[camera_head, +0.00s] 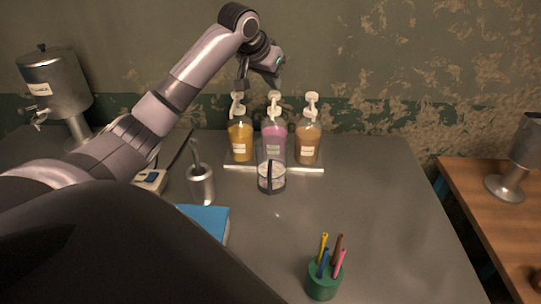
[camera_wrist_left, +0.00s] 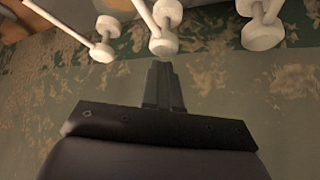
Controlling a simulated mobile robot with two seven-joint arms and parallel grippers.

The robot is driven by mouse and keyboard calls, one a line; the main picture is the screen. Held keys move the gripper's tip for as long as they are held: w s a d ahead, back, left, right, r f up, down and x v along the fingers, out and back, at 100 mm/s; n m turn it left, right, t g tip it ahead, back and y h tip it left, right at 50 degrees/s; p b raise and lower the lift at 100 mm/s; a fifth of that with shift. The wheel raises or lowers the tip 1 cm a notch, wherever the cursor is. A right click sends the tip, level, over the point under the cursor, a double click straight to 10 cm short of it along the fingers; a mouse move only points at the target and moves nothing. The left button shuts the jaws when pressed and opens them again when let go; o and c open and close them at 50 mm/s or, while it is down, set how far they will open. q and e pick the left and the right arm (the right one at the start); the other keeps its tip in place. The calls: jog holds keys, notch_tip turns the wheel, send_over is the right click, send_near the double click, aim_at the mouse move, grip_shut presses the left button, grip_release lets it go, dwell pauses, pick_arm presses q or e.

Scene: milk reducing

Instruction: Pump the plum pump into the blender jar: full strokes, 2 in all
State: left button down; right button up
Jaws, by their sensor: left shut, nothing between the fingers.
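The plum pump bottle (camera_head: 273,135), pinkish with a white pump head (camera_head: 274,97), stands in the middle of three pump bottles. The clear blender jar (camera_head: 271,180) stands just in front of it, upright, with a dark upright strip on its side. My left gripper (camera_head: 242,86) is shut and empty, pointing down near the yellow bottle's pump top, left of the plum pump head. In the left wrist view, the shut fingers (camera_wrist_left: 163,72) point toward the middle of three white pump heads (camera_wrist_left: 163,45), with no clear contact. My right gripper is not in view.
The table's right side is clear.

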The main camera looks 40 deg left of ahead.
pick_arm(q)
jog(key=shift+s+f+b, duration=0.1)
jog(key=shift+f+b, duration=0.3)
jog(key=shift+f, duration=1)
jog(key=shift+r, duration=0.15)
jog(key=shift+r+p, duration=0.45)
jog(key=shift+r, duration=0.8)
jog(key=shift+r, duration=2.95)
